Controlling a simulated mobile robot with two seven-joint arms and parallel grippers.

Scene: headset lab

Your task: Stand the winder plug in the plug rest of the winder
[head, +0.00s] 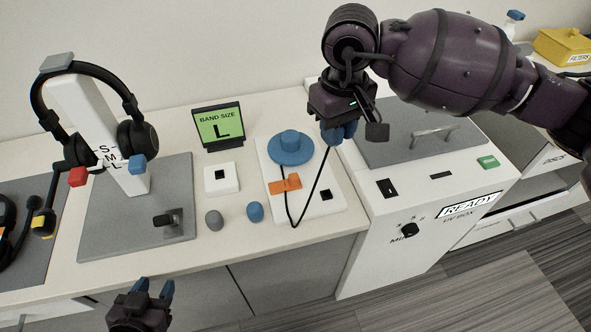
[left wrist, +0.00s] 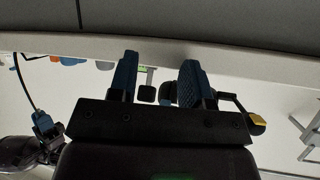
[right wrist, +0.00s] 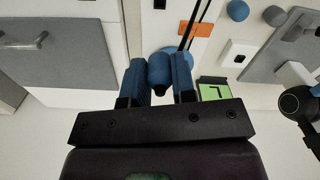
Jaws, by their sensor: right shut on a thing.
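The winder has a white base (head: 313,207), a blue reel (head: 291,150) and an orange clip (head: 285,184). A dark square recess (head: 327,194) near the base's right side looks like the plug rest; nothing stands in it. A black cable (head: 314,186) loops past the clip and rises to my right gripper (head: 339,134). My right gripper is shut on the blue winder plug (right wrist: 160,70), above and right of the reel; the fingers hide much of it in the head view. My left gripper (head: 154,289) is open and empty at the counter's front.
Left of the winder are a white block (head: 221,180), a grey knob (head: 214,220), a blue knob (head: 255,212) and a band size sign (head: 219,126). A headset stand (head: 118,160) is farther left. The UV box (head: 413,222) stands close on the right.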

